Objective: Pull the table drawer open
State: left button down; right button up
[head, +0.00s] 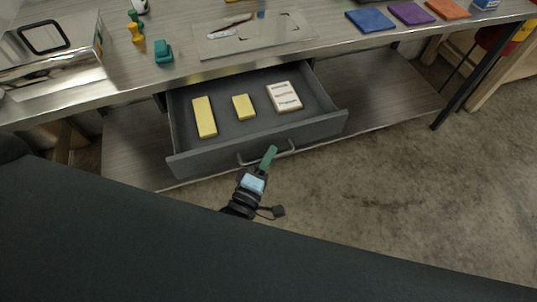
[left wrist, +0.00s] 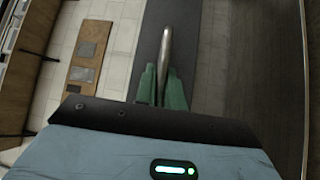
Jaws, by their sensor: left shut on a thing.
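The grey table drawer (head: 215,158) is pulled out from under the table and stands open. A yellow block (head: 204,116), a smaller yellow block (head: 243,106) and a white box with red markings (head: 284,97) lie inside it. A metal bar handle (head: 246,161) is on its front. My left gripper (head: 269,157), with green fingers, is at the handle's middle. In the left wrist view the green fingers (left wrist: 162,88) are shut on the handle (left wrist: 165,48). My right gripper is not in view.
A lower shelf (head: 390,90) runs below. The concrete floor (head: 420,210) on the right is clear.

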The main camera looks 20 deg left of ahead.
pick_arm(q)
jog(key=c, duration=1.5)
grip_release()
